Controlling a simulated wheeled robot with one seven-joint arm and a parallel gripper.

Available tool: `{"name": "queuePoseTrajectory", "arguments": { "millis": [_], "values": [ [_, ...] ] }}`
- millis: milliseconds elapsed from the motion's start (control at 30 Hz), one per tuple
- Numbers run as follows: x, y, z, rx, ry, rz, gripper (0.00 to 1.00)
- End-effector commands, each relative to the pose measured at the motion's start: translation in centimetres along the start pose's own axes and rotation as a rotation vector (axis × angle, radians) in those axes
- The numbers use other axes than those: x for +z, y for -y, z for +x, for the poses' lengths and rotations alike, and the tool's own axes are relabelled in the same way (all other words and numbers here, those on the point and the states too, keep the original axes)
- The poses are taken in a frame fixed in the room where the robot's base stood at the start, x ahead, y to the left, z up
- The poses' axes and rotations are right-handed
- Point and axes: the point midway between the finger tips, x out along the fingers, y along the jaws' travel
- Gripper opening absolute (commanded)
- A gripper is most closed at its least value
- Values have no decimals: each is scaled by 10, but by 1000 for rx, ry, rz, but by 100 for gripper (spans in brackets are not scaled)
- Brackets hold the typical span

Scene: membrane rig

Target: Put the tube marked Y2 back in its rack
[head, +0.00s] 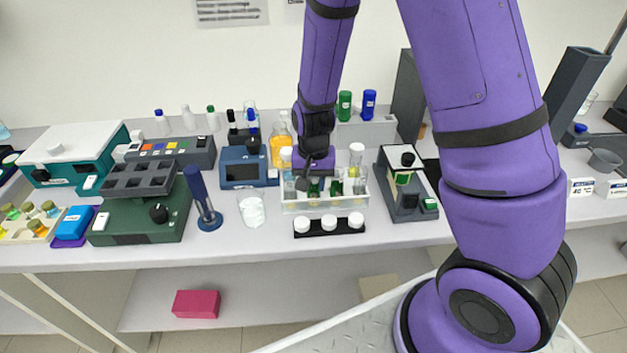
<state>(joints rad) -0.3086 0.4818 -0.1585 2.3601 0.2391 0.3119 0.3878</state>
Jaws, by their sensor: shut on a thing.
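A clear-walled rack (325,206) stands on the bench in the middle of the view, holding several small tubes, some with dark green content. My gripper (312,178) is over the left part of this rack, pointing down. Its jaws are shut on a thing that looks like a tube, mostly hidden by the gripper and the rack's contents. A white-capped tube (356,155) stands up at the rack's back right. Another pale cap (287,153) shows just left of the gripper. The marks on the tubes are too small to read, so I cannot tell which is Y2.
A black strip with white caps (329,225) lies in front of the rack. A beaker of white powder (252,210) and a blue stand (208,215) are to the left. A grey device (408,190) is close on the right. Bottles stand behind.

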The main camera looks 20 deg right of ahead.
Motion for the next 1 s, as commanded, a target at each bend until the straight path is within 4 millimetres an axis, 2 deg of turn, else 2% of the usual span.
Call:
{"name": "queuePoseTrajectory", "arguments": {
  "millis": [167, 200, 300, 333, 667, 867, 1000],
  "values": [
    [0, 0, 2, 0, 1, 0, 2],
    [0, 0, 2, 0, 0, 0, 33],
    [0, 0, 2, 0, 0, 0, 56],
    [0, 0, 2, 0, 1, 0, 58],
    [0, 0, 0, 0, 0, -1, 58],
    [0, 1, -22, -1, -2, -3, 58],
    [0, 1, -48, -3, -3, -3, 58]
  ]
}}
